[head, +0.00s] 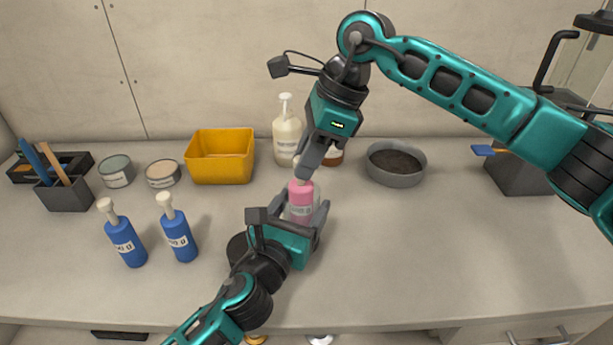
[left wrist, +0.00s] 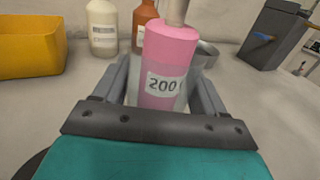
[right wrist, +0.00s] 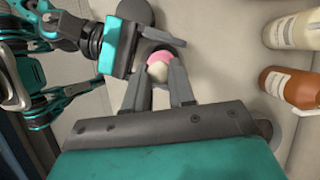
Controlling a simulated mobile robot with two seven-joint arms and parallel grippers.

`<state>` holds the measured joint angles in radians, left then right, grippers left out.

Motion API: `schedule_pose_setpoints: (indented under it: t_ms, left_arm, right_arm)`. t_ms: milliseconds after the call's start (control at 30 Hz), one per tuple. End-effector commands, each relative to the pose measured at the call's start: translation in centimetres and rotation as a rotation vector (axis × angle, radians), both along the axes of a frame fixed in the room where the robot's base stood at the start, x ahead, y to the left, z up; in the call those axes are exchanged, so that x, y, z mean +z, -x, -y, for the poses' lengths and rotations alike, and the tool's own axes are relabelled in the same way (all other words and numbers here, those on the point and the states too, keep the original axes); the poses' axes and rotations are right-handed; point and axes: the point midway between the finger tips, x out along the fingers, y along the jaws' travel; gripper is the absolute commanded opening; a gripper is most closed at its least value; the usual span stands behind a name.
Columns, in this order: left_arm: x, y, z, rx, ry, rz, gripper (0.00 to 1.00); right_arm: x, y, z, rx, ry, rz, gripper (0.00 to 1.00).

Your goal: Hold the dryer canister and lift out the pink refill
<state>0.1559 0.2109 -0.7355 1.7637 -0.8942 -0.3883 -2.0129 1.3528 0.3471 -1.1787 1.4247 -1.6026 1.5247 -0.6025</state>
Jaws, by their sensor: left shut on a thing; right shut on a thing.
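The pink refill (head: 300,195) stands upright at the middle of the counter, with a cream knob on top. My left gripper (head: 299,210) is shut low around the dryer canister, one finger each side; the canister's wall is hard to make out against the paler lower pink part. My right gripper (head: 302,176) comes from above and is shut on the refill's knob (right wrist: 158,72). How deep the refill sits in the canister is unclear.
Two blue bottles (head: 125,243) (head: 179,236) with cream knobs stand at left. Behind are a yellow bin (head: 220,157), a cream bottle (head: 286,138), a brown bottle (left wrist: 145,20) and a grey dish (head: 397,180). Tins and a dark holder (head: 66,194) stand far left. The right front counter is clear.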

Motion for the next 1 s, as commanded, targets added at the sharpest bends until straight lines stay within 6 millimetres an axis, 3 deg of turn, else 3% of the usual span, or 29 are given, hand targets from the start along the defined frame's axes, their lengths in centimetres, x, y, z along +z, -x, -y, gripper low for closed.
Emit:
schedule_pose_setpoints:
  t_ms: [200, 500, 700, 967, 1000]
  left_arm:
    - [-0.1, 0.0, 0.0, 0.000, -0.001, -0.002, 0.29]
    - [-0.1, 0.0, 0.0, 0.000, 0.000, -0.001, 0.29]
    - [-0.1, 0.0, 0.0, 0.000, 0.000, -0.001, 0.29]
    - [-0.1, 0.0, 0.0, 0.000, 0.000, -0.001, 0.29]
    - [-0.1, 0.0, 0.0, 0.000, 0.000, -0.001, 0.74]
  right_arm:
    - [6.4, -0.1, -0.1, 0.000, -0.002, 0.007, 0.00]
    - [12.6, 0.0, -0.1, -0.001, -0.002, 0.002, 0.00]
    - [14.0, 0.0, -0.1, 0.000, -0.001, 0.000, 0.00]
    - [14.1, 0.0, -0.1, 0.000, -0.002, 0.000, 0.00]
    - [14.1, 0.0, 0.0, 0.000, -0.001, 0.000, 0.00]
